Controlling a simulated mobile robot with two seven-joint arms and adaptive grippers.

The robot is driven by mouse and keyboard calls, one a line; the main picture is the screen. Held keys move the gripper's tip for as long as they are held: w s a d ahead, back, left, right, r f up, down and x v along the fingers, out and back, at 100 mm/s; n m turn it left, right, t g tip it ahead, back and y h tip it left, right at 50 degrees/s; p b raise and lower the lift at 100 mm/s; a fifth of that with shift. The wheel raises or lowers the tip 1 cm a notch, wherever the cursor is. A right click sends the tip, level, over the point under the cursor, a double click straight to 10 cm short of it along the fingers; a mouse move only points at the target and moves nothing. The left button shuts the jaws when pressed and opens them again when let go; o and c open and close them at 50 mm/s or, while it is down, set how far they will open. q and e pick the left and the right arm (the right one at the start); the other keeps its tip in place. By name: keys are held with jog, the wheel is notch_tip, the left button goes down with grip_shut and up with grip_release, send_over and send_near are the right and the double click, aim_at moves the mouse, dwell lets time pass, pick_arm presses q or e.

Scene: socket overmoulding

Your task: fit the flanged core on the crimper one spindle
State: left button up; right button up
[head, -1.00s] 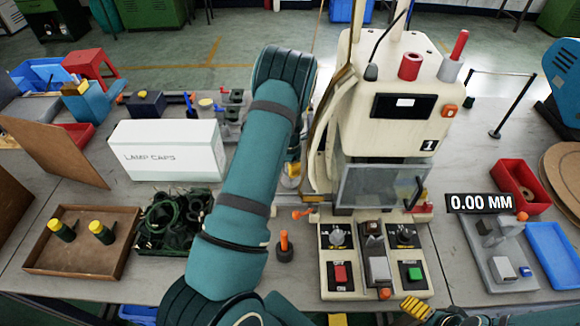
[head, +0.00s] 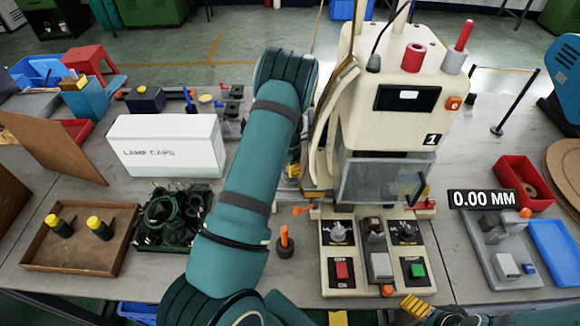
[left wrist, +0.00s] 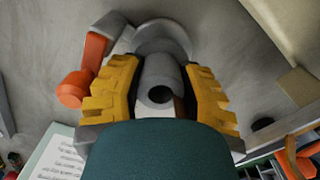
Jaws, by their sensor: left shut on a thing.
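Crimper one (head: 400,130), a cream machine marked 1, stands right of centre with a clear guard at its front. My left arm reaches to its left side, and the left gripper (head: 293,170) is mostly hidden by the arm in the head view. In the left wrist view the yellow fingers (left wrist: 160,95) are shut on a grey hollow cylinder, seemingly the flanged core (left wrist: 160,72). A round grey disc lies behind it; I cannot tell if this is its flange or part of the spindle. The spindle is not clearly visible. My right gripper (head: 417,305) is at the bottom edge.
An orange-red lever (left wrist: 82,80) stands close beside the left fingers. A white lamp caps box (head: 167,145), a bin of dark green coils (head: 175,217) and a brown tray (head: 80,265) lie to the left. An orange-topped peg (head: 285,243) stands before the arm.

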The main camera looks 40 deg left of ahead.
pick_arm(q)
jog(key=shift+d+f+b, duration=0.2)
jog(key=shift+f+b, duration=0.5)
jog(key=shift+f, duration=0.5)
jog(key=o, duration=0.9)
jog(key=shift+o, duration=0.2)
jog(key=shift+r, duration=0.1)
jog(key=shift+w+a+r, duration=0.1)
jog(key=shift+r, duration=0.1)
notch_tip(320, 180, up, 7)
jog(key=shift+a+f, duration=0.1)
jog(key=shift+r, duration=0.45)
jog(key=shift+s+f, duration=0.1)
jog(key=shift+s, duration=0.1)
